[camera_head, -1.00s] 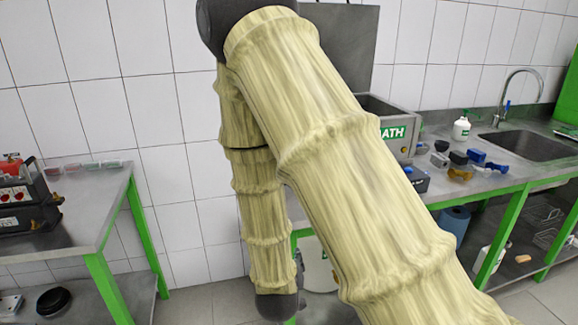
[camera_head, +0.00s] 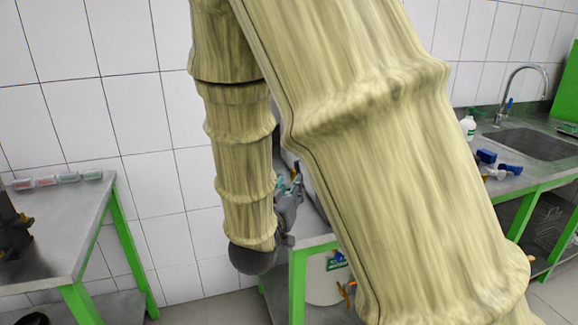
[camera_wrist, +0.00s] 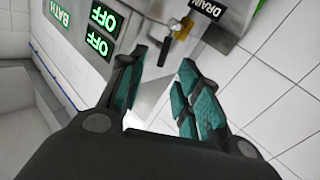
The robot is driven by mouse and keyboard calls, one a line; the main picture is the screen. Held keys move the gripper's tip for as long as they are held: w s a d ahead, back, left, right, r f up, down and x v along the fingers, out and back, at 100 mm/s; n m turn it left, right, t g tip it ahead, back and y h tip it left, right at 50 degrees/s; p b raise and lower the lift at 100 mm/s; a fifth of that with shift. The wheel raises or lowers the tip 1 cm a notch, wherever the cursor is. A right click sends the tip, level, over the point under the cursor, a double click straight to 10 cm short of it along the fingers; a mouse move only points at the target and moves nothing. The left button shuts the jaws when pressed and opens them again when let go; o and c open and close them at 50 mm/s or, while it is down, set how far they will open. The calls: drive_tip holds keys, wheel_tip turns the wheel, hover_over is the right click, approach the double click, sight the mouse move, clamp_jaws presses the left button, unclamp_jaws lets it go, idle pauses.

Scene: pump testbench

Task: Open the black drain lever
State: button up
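The grey bath unit shows tilted in the wrist view, with a DRAIN label (camera_wrist: 207,9) at the top. Below the label is a brass-coloured fitting (camera_wrist: 183,28). A small black piece that looks like the drain lever (camera_wrist: 164,51) hangs from this area, beyond the fingertips. My gripper (camera_wrist: 165,62) is open, its two teal-padded fingers apart, with the black piece seen between and past the tips. I cannot tell whether a finger touches it. In the head view my gripper (camera_head: 287,192) is partly visible beside the bench's left corner; my arm hides the bath.
Green OFF displays (camera_wrist: 102,17) and a BATH label (camera_wrist: 60,13) are on the unit. The green-legged bench (camera_head: 318,240) has a white container (camera_head: 325,285) beneath it. A sink (camera_head: 540,144) is at right, another table (camera_head: 75,222) at left. A tiled wall stands behind.

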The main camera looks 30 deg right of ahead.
drive_tip(key=x, duration=1)
drive_tip(key=shift+w+a, duration=0.15)
drive_tip(key=shift+w, duration=0.2)
clamp_jaws()
